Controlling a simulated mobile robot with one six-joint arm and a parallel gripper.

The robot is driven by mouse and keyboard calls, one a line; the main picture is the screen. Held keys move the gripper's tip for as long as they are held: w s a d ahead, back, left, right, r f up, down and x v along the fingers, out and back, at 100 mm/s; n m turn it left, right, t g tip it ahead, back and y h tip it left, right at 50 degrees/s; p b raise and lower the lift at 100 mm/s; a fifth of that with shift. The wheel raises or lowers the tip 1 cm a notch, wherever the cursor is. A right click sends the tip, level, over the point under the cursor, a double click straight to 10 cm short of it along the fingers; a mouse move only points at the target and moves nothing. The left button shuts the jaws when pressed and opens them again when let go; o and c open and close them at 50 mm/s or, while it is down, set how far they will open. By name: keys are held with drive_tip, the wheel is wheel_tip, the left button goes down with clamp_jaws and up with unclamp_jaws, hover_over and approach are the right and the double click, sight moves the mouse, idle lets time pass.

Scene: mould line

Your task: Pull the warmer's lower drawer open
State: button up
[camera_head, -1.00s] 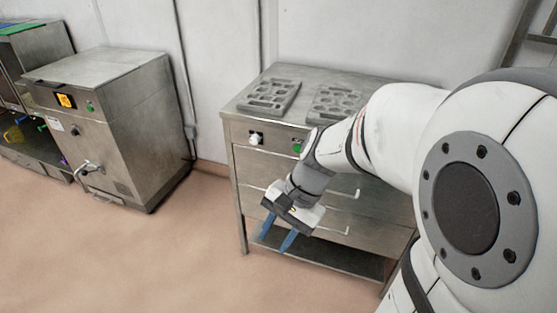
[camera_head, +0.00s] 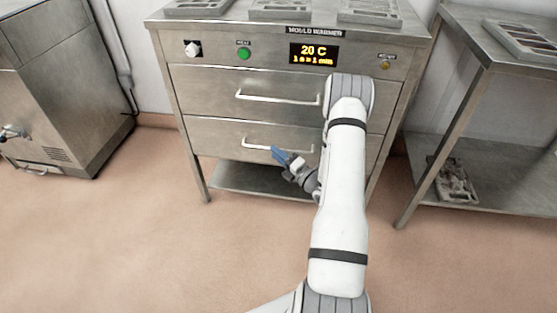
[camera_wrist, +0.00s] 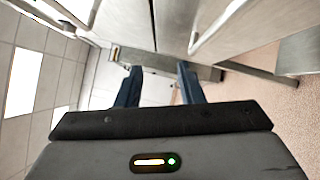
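The mould warmer (camera_head: 270,25) is a steel cabinet with two drawers, in the head view's upper middle. The lower drawer (camera_head: 215,133) looks shut, its front in line with the upper drawer's. Its pale bar handle (camera_head: 255,147) shows at the left; my gripper hides the right part. My gripper (camera_head: 280,155) has its blue fingertips at this handle in the head view; I cannot tell whether they touch it. In the wrist view its two blue fingers (camera_wrist: 160,85) stand well apart, with no handle clearly held between them.
The upper drawer (camera_head: 205,85) has its own handle just above. Moulds (camera_head: 280,8) lie on the warmer's top. A steel table (camera_head: 480,60) with a lower shelf stands close on the right, another machine (camera_head: 50,100) on the left. The floor in front is clear.

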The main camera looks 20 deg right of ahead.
drive_tip(key=d+f+m+t+h+b, duration=0.1)
drive_tip(key=d+f+m+h, duration=0.25)
drive_tip(key=f, duration=0.25)
drive_tip(key=shift+m, duration=0.25)
drive_tip(key=x, duration=0.2)
drive_tip(key=b+x, duration=0.1)
drive_tip(key=x, duration=0.3)
drive_tip(key=shift+w+d+r+b, duration=0.15)
drive_tip(key=shift+w+r+b, duration=0.2)
drive_tip(key=shift+w, duration=0.1)
drive_tip(key=shift+c, duration=0.3)
clamp_jaws()
